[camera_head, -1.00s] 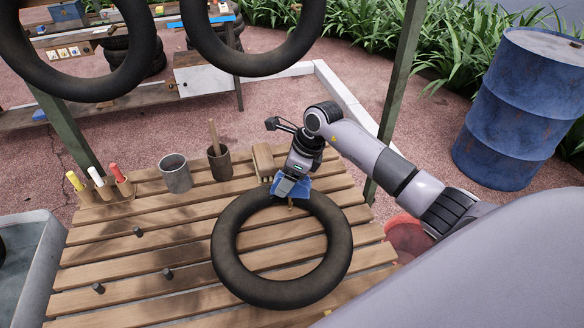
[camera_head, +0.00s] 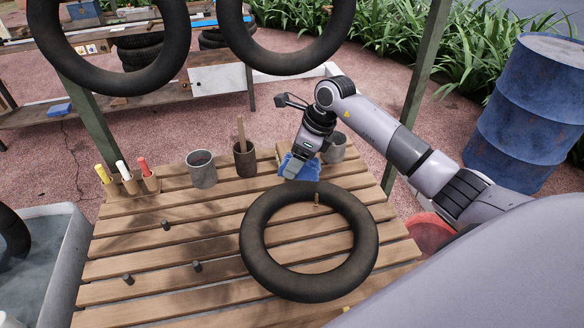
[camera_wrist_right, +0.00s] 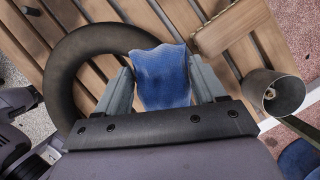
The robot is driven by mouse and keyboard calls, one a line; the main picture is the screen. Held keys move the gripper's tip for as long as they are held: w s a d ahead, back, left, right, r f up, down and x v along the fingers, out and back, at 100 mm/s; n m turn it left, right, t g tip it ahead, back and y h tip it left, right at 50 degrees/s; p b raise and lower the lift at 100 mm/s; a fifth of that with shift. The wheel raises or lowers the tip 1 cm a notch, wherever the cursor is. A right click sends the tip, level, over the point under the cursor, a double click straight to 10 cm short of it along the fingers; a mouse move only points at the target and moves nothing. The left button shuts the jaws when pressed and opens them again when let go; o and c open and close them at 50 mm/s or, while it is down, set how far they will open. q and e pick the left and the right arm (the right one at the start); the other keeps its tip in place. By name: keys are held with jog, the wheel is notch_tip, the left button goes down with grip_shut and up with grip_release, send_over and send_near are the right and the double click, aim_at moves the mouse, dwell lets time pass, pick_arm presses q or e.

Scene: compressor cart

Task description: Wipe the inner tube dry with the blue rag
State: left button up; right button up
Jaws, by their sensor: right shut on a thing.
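The black inner tube (camera_head: 258,262) lies flat on the slatted wooden table (camera_head: 215,290), right of its middle. A short brass-coloured valve stem (camera_head: 316,199) stands up at its far side. The blue rag (camera_head: 308,170) is held in my right gripper (camera_head: 291,172), just beyond the tube's far edge. In the right wrist view the rag (camera_wrist_right: 163,75) sits between the two fingers, with part of the tube (camera_wrist_right: 65,80) behind and to the left. I cannot tell whether the rag touches the table. My left gripper is not in view.
A grey cup (camera_head: 202,170), a brown pot with a stick (camera_head: 244,160) and a holder with several markers (camera_head: 128,183) stand along the far edge. Several pegs (camera_head: 197,266) stick up at left.

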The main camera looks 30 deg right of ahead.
jog(key=shift+r, duration=1.45)
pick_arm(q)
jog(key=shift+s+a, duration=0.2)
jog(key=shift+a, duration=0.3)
pick_arm(e)
jog(key=shift+a+n, duration=0.2)
jog(key=shift+n, duration=0.1)
jog(key=s+a+r+n+g+h, duration=0.1)
jog(key=s+a+n+g, duration=0.3)
jog(key=n, duration=0.9)
jog(key=s+a+r+n+g+h, duration=0.2)
jog(key=s+a+n+g, duration=0.1)
jog(key=s+n, duration=0.6)
jog(key=a+n, duration=0.1)
jog(key=n, duration=0.3)
jog(key=shift+s+a+r+g, duration=0.2)
jog(key=shift+a+r+g, duration=0.05)
jog(key=shift+a+g, duration=0.15)
